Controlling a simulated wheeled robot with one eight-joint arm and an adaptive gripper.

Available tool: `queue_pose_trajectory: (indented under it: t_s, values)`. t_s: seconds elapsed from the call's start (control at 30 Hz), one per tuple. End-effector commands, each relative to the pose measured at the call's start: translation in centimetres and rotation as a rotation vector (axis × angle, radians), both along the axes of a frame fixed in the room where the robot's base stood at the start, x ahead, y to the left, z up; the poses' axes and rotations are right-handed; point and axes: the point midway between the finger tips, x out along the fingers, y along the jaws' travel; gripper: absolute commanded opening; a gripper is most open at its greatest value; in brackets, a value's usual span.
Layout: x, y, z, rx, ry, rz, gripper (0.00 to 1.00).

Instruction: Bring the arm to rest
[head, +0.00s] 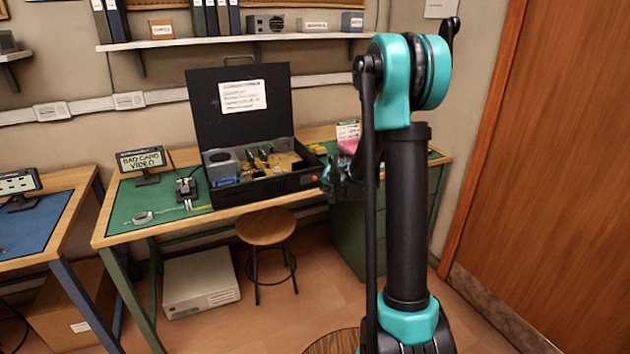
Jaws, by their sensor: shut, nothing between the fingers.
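My gripper (338,180) shows in the head view at the middle right, partly behind my own upright arm. It is small and dark against the bench behind it. It is shut, with nothing held in it. It appears in front of the right end of the green-topped workbench (118,222), close to the right side of the open black case (285,185) in the picture. I cannot tell how far it is from the case or the bench. My teal and black arm stands folded upright and hides part of the bench's right end.
The case holds electronic parts, its lid raised. A sign (141,160) reading "BAD CARD VIDEO" stands left of it. A round stool (265,228) and a beige box (201,282) are below. A blue-matted bench (38,225) is left, a wooden door (560,170) right. A shelf (230,38) hangs above.

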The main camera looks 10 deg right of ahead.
Motion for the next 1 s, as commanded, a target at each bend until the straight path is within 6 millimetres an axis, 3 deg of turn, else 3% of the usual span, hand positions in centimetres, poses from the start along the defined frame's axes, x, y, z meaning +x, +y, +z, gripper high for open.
queue_pose_trajectory:
  t_s: [0.17,0.33,0.67,1.0]
  values:
    - [-0.3,0.0,0.1,-0.003,0.003,0.003,0.00]
    - [-3.9,-0.3,1.0,-0.043,0.032,0.031,0.00]
    - [-17.7,-1.3,2.1,-0.186,0.150,0.147,0.00]
    - [-32.3,-2.7,0.0,-0.319,0.277,0.269,0.00]
